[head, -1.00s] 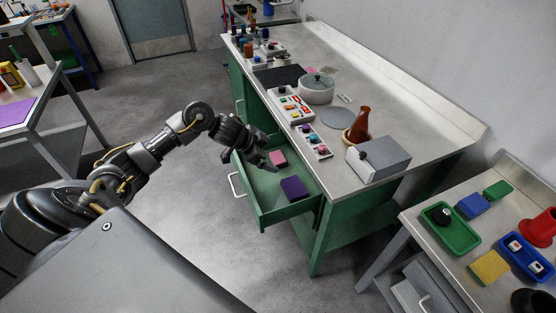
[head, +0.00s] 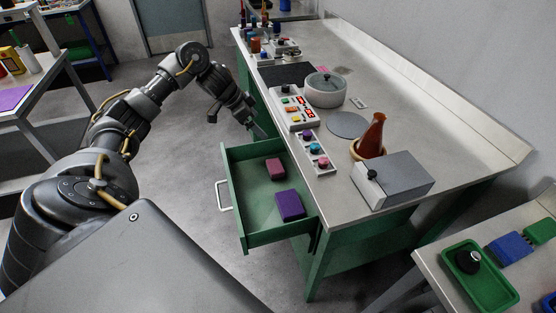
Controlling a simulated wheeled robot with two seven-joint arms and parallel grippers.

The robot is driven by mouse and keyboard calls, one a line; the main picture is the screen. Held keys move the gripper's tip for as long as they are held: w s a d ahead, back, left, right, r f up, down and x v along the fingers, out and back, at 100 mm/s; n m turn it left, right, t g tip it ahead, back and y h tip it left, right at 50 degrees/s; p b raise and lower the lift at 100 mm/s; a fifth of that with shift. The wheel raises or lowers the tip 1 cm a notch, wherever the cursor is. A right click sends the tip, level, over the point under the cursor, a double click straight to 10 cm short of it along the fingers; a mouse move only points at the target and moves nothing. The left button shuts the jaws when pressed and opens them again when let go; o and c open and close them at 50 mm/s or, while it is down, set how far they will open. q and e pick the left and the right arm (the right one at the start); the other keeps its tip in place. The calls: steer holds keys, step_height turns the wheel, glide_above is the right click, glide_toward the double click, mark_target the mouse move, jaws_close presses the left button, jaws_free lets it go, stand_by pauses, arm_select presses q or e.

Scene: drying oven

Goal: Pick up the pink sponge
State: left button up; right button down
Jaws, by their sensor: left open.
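The pink sponge (head: 275,169) lies in the open green drawer (head: 240,208), towards its back. A purple sponge (head: 290,205) lies in the same drawer, nearer to me. My left gripper (head: 254,128) is open and empty, beyond the back edge of the drawer and close to the bench's front side. It is apart from the pink sponge. My right gripper is not in view.
The grey-topped bench (head: 445,115) holds a button panel (head: 298,118), a white pot (head: 325,92), a brown flask (head: 374,137) and a grey box (head: 405,180). A side table at the lower right holds a green tray (head: 481,297).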

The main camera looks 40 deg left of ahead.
arm_select(q)
step_height(320, 180, down, 9)
steer(key=b, duration=1.2)
glide_toward(275, 165)
steer(key=b+x, duration=0.1)
steer(key=x, duration=0.3)
steer(key=shift+w+d+f+b, duration=0.15)
steer(key=shift+w+f+b, duration=0.15)
steer(key=shift+f, duration=0.1)
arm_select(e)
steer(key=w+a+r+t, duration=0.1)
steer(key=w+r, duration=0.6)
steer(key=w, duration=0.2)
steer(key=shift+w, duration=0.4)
arm_select(q)
steer(key=b+x, duration=0.1)
steer(key=x, duration=0.3)
steer(key=shift+s+f, duration=0.15)
steer(key=shift+w+d+f, duration=0.25)
steer(key=shift+f, duration=0.15)
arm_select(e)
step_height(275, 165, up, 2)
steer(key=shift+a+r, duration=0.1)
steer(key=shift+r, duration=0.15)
arm_select(q)
steer(key=shift+c, duration=0.4)
